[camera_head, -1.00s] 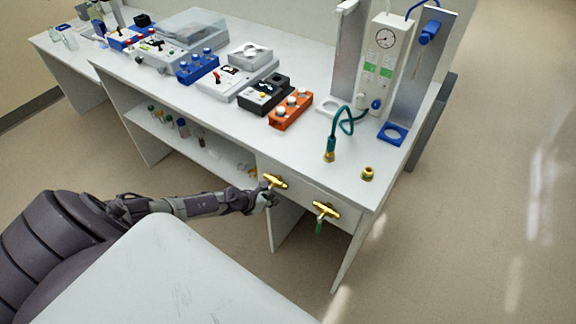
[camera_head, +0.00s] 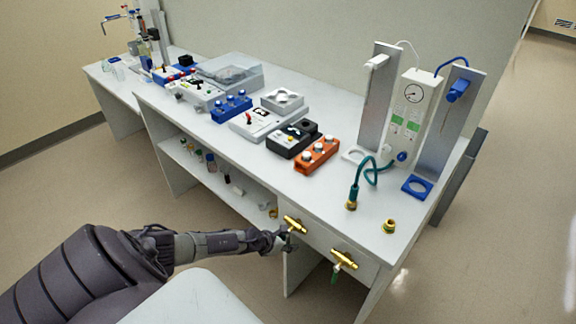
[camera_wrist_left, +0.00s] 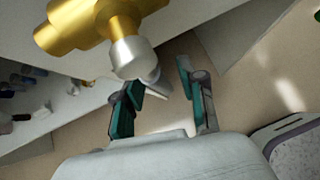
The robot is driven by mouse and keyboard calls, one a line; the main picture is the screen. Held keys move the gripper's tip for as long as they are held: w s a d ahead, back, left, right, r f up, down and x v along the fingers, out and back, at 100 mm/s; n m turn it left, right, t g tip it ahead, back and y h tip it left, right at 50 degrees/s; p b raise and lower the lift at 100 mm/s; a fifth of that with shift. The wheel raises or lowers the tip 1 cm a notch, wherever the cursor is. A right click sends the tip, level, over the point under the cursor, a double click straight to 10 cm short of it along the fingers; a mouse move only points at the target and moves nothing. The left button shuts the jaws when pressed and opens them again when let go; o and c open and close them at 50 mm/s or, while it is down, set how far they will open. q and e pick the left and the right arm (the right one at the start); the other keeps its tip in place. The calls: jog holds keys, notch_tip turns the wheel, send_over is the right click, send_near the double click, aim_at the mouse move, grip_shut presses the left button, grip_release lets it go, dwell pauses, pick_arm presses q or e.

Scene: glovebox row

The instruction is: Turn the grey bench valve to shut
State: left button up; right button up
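The grey bench valve (camera_head: 295,225) is a brass fitting on the front edge of the bench, left of a brass valve with a green handle (camera_head: 335,277). My left gripper (camera_head: 287,241) is just below and in front of the grey valve. In the left wrist view, the brass body (camera_wrist_left: 78,24) and a rounded silver-grey end (camera_wrist_left: 130,57) are close, at upper left. My left gripper (camera_wrist_left: 158,92) has its two teal-padded fingers apart. The grey part reaches toward the left finger; I cannot tell whether they touch. My right gripper is not in view.
A lower shelf (camera_head: 205,172) with small bottles is left of the valve. Open floor lies in front.

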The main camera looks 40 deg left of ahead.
pick_arm(q)
jog(key=shift+s+a+r, duration=0.15)
jog(key=shift+s+r, duration=0.15)
jog(key=shift+r, duration=0.05)
jog(key=s+a, duration=0.2)
jog(key=s, duration=1)
dwell(0.8)
